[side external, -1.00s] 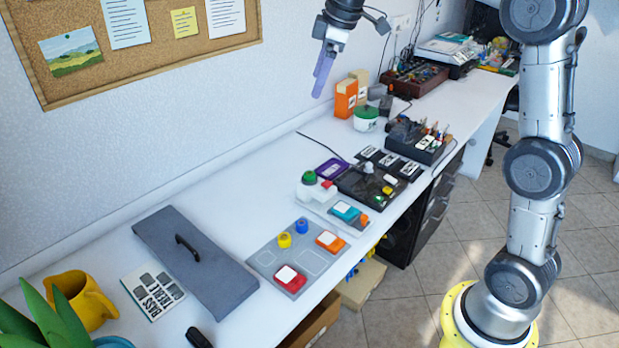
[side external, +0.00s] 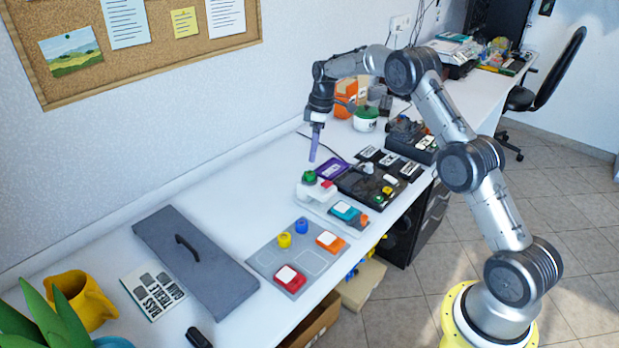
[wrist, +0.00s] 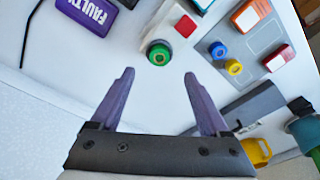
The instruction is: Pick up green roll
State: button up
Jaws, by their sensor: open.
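The green roll (side external: 309,177) sits on a white raised stand (side external: 313,191) near the middle of the table.
A red block (wrist: 184,26) is close beside the green roll. A purple "FAULTY" box (wrist: 88,14) lies to its left. A grey tray (side external: 262,257) carries blue and yellow rolls and coloured blocks.

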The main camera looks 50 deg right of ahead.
aim_at(309, 173)
jog(key=f, duration=0.5)
jog(key=w+f, duration=0.1)
jog(key=f, duration=0.2)
jog(key=shift+w+a+f, duration=0.1)
jog(key=shift+a+f, duration=0.05)
jog(key=shift+a, duration=0.2)
grip_shut()
